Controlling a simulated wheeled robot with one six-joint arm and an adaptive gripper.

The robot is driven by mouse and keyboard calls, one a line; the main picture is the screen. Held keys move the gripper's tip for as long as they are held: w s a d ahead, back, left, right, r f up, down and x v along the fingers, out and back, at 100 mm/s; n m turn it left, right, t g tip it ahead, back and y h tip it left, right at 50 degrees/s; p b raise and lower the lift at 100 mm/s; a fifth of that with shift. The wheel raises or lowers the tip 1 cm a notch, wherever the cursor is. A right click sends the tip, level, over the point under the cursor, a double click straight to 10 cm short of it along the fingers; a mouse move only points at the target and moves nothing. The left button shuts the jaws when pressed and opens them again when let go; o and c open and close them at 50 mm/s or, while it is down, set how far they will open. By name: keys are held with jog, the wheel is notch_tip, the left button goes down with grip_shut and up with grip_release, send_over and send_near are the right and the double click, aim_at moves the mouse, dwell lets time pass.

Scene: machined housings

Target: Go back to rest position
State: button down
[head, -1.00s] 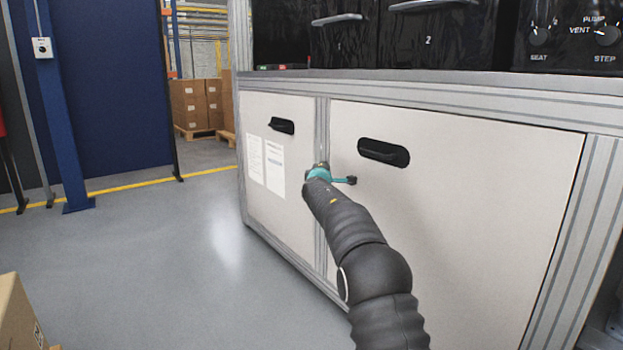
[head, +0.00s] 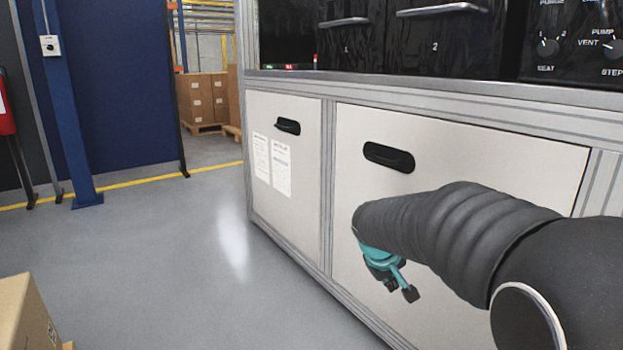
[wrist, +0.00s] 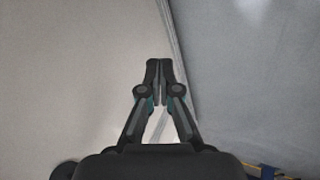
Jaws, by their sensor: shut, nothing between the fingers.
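My gripper (wrist: 158,66) is shut and empty in the wrist view, its two dark fingertips together. Behind it there is a pale surface on the left and grey on the right. In the head view my arm comes in from the right edge and bends down at the wrist. I cannot tell how wide the gap to the door is.
The left cabinet door (head: 300,190) bears two paper sheets (head: 281,167) and a handle slot (head: 288,126). Black units (head: 435,45) stand above the counter edge (head: 400,83). A cardboard box (head: 20,310) is at lower left. The grey floor (head: 160,260) on the left is clear.

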jog(key=s+a+r+m+g+y+p, duration=0.1)
jog(key=s+r+m+y+p, duration=0.1)
jog(key=s, duration=1)
jog(key=s+a+r+m+y+p, duration=0.2)
jog(key=s, duration=1)
jog(key=s+d+r+t+p, duration=0.1)
jog(key=s+r+t+p, duration=0.1)
jog(key=s+r, duration=0.2)
jog(key=shift+s+r, duration=0.2)
jog(key=shift+r, duration=0.8)
jog(key=shift+d, duration=0.1)
